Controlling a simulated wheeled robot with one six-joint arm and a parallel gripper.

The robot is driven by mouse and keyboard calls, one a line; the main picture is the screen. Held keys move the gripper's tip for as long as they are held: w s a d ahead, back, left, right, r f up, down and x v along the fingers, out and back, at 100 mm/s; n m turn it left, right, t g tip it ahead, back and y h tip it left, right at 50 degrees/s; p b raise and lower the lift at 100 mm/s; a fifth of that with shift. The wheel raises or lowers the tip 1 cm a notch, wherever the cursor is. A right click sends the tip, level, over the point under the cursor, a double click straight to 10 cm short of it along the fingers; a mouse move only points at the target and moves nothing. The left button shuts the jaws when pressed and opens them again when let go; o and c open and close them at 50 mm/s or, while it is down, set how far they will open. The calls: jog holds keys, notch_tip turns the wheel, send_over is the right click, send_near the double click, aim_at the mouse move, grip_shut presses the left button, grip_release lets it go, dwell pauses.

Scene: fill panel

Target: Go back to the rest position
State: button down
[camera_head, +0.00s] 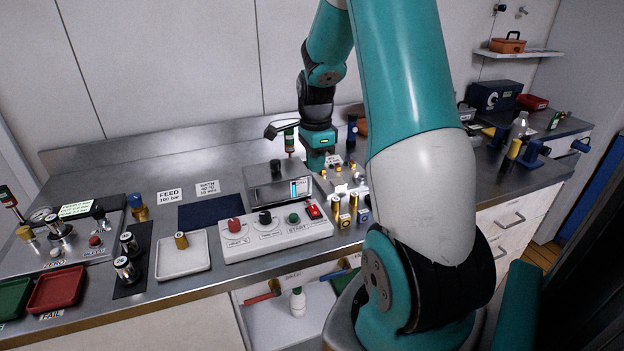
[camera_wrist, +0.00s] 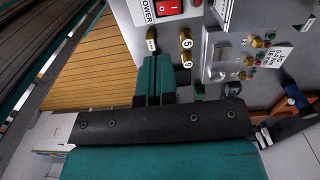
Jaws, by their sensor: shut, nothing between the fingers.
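My gripper (camera_head: 316,164) is at the end of my teal arm, pointing down over the steel bench just right of the bath unit (camera_head: 278,188). In the wrist view its teal fingers (camera_wrist: 156,78) lie together, shut and empty. The fingertips show near the brass fittings (camera_wrist: 186,50) and the white control box with the red power switch (camera_wrist: 168,9). I cannot tell how high the fingertips are above the bench.
The control panel (camera_head: 277,238) with knobs is in front of the bath unit. A white tray (camera_head: 182,262), a red tray (camera_head: 56,289) and a green tray (camera_head: 12,298) stand at left. A bottle (camera_head: 519,125) and a blue vise (camera_head: 533,153) stand at right. The dark blue mat (camera_head: 211,212) is bare.

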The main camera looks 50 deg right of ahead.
jog(key=shift+r, duration=0.3)
jog(key=shift+a, duration=0.1)
